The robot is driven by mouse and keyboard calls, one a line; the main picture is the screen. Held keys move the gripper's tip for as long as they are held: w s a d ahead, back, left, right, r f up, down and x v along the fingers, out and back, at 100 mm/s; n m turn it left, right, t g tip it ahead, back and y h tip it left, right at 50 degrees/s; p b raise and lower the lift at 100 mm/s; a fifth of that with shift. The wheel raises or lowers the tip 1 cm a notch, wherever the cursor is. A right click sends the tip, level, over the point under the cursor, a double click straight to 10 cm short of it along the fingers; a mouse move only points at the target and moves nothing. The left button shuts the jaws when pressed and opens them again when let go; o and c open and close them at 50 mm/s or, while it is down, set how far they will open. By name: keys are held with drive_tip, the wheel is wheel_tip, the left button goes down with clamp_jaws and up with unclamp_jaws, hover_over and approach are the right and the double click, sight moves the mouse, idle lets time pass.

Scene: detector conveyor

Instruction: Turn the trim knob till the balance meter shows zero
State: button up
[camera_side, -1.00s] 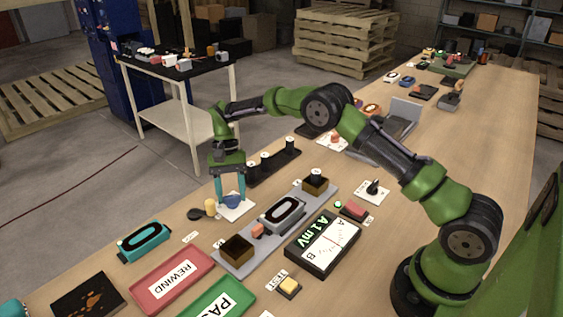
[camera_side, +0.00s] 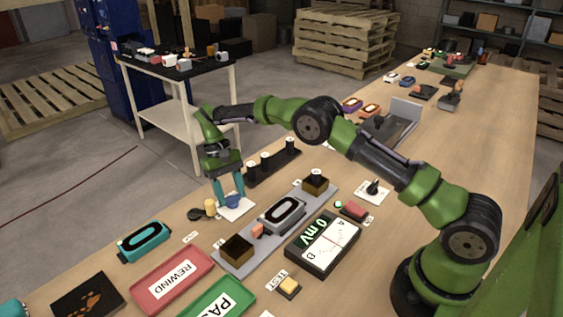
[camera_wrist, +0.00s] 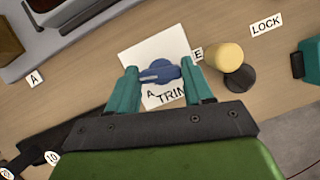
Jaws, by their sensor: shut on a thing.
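The blue trim knob (camera_wrist: 160,73) sits on a white plate (camera_wrist: 135,55) marked TRIM. In the side view the knob (camera_side: 233,201) is low between my fingers. My gripper (camera_wrist: 160,78) is shut on the knob, with one teal finger on each side. The balance meter (camera_side: 323,243) is a dark box with a white dial lettered A and B. Its green display reads 0 mV, and the red needle stands near the middle of the dial.
A yellow cylinder (camera_wrist: 222,57) on a dark base stands close beside my gripper. A grey fixture (camera_side: 282,215) with a detector and two dark boxes lies between knob and meter. A TEST button (camera_side: 289,287) and a red tray (camera_side: 172,279) are nearer the front.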

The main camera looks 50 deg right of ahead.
drive_tip(key=shift+r, duration=0.1)
drive_tip(key=o, duration=1)
drive_tip(key=shift+o, duration=0.2)
wheel_tip(320, 180, up, 10)
drive_tip(key=w, duration=0.1)
drive_tip(key=shift+d, duration=0.2)
drive_tip(key=shift+w+f, duration=0.1)
drive_tip(key=shift+f, duration=0.1)
